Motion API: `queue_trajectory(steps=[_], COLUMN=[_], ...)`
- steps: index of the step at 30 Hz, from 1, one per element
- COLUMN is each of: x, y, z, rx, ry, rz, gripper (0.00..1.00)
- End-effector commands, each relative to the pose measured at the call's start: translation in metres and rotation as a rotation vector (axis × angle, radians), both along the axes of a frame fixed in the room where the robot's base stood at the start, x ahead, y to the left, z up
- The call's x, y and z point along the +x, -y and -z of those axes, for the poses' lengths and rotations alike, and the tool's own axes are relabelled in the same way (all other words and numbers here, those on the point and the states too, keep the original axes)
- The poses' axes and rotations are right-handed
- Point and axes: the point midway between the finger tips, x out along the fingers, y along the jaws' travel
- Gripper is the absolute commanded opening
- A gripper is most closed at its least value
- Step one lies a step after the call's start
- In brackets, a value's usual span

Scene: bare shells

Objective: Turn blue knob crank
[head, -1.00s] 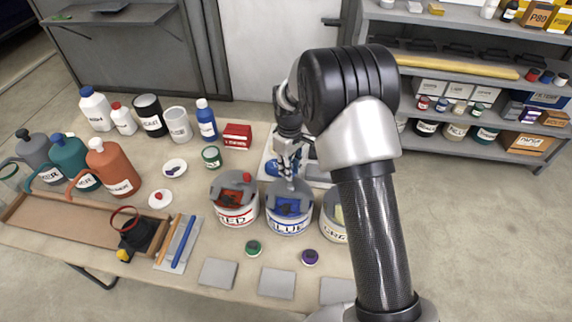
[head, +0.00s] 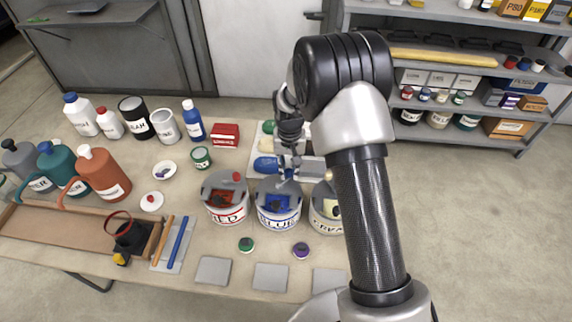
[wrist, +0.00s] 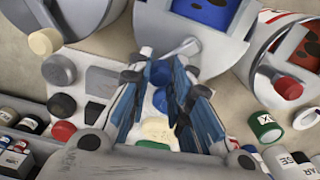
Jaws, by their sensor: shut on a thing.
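The blue paint can (head: 279,221), labelled BLUE, stands on the table between the red and cream cans. Its grey lid has an opening showing blue paint, also seen in the wrist view (wrist: 212,12). A grey crank arm (wrist: 181,49) reaches from this can toward my fingertips. The blue knob (wrist: 159,72) shows between the fingers of my gripper (wrist: 166,84), which is shut on it. In the head view my gripper (head: 290,168) points down at the back rim of the blue can, and the knob is mostly hidden there.
The red can (head: 226,213) stands close on the left and the cream can (head: 325,228) close on the right. A white board (head: 308,168) with coloured pieces lies behind. A green jar (head: 201,157) and red box (head: 225,135) stand further left. Grey plates lie in front.

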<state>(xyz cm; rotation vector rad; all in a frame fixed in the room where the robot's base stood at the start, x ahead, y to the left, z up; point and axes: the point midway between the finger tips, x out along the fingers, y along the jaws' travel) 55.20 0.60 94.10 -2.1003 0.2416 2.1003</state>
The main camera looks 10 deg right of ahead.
Motion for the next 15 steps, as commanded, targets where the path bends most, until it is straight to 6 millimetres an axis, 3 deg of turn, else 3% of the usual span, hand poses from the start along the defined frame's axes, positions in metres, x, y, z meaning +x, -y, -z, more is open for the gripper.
queue_trajectory(steps=[15], x=[-0.019], y=[0.007], z=[-0.001], rx=[0.0], ry=[0.0], rz=[0.474], gripper=[0.0])
